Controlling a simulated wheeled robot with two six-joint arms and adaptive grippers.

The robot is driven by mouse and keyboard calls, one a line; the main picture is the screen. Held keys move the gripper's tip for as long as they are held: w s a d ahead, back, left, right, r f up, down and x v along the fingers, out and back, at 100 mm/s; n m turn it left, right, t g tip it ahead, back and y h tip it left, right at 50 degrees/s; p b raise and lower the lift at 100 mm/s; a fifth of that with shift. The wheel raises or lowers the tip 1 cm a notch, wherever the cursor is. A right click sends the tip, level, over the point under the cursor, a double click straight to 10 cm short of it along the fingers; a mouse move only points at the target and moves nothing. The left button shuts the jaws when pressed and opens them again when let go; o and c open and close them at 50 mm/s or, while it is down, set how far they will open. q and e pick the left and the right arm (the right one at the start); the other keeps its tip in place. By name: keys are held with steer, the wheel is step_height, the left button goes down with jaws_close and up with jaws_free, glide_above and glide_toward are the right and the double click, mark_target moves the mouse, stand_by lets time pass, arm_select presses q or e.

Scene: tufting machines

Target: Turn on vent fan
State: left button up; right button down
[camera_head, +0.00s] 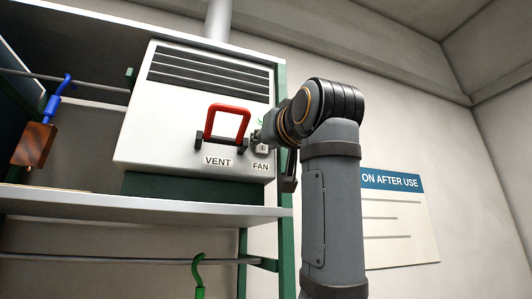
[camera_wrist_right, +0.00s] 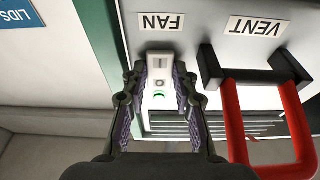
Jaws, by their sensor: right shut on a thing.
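The vent fan unit (camera_head: 195,115) is a pale box with dark slats on the upper shelf. Its fan switch (camera_head: 262,149) is small and white, above the FAN label, partly hidden by my right gripper (camera_head: 258,137). In the right wrist view, upside down, the fan switch (camera_wrist_right: 160,65) lies between the two fingers of my right gripper (camera_wrist_right: 159,78), which is shut on it. A small green mark shows beside the switch. The red vent handle (camera_head: 229,108) stands on dark mounts left of the switch; it also shows in the wrist view (camera_wrist_right: 233,125). My left gripper is not in view.
A blue hook with a brown block (camera_head: 34,145) hangs from a rail at left. A green hook (camera_head: 198,275) hangs below the shelf (camera_head: 150,204). A green post stands right of the unit. A sign (camera_head: 398,215) is on the wall behind my right arm.

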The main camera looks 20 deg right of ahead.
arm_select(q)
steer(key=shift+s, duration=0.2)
arm_select(e)
steer(key=c, duration=1.3)
jaws_free()
steer(key=v, duration=1.2)
steer(key=shift+w, duration=0.1)
